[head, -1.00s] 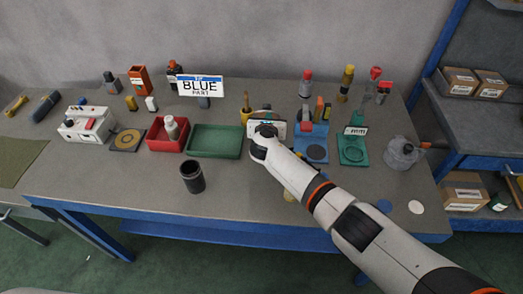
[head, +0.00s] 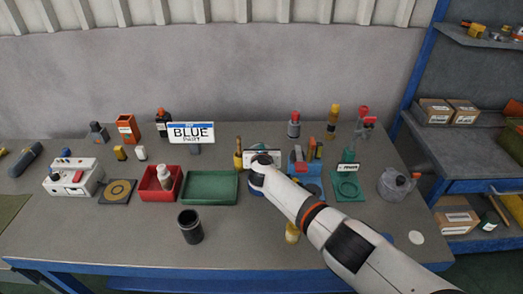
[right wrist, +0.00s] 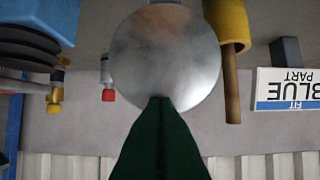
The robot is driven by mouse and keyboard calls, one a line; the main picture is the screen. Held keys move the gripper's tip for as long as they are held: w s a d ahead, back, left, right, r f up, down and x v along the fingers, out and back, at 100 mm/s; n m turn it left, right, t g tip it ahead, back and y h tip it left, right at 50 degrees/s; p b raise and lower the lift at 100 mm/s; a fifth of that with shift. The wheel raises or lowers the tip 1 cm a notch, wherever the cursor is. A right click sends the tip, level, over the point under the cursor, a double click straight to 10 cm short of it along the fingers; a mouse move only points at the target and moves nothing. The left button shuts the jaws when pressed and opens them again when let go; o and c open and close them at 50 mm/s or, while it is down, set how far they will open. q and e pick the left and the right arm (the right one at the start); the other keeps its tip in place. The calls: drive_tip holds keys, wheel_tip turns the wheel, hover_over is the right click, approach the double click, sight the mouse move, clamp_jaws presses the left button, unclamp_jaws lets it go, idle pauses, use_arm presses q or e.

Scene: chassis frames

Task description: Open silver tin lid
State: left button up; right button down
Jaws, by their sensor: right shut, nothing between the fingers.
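A round silver lid (right wrist: 165,55) fills the middle of the right wrist view, seen nearly face on. The dark green fingers of my right gripper (right wrist: 160,102) are pressed together, with nothing between them. Their tips overlap the lid's lower edge in that picture; I cannot tell whether they touch it. In the head view my right gripper (head: 259,170) is at the middle of the table, and my arm hides its fingers and most of what is under it. I cannot make out the silver tin there. My left gripper is not in view.
A green tray (head: 211,201) and a red bin (head: 147,190) stand left of my gripper. A black cup (head: 190,228) is nearer the front. A blue caddy (head: 313,187) and a grey can (head: 393,184) are to the right. A BLUE PART sign (head: 190,134) stands behind.

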drive_tip(key=shift+s+r, duration=0.1)
drive_tip(key=p+v, duration=0.3)
drive_tip(key=v, duration=0.8)
drive_tip(key=shift+s+p, duration=0.35)
drive_tip(key=shift+p, duration=0.05)
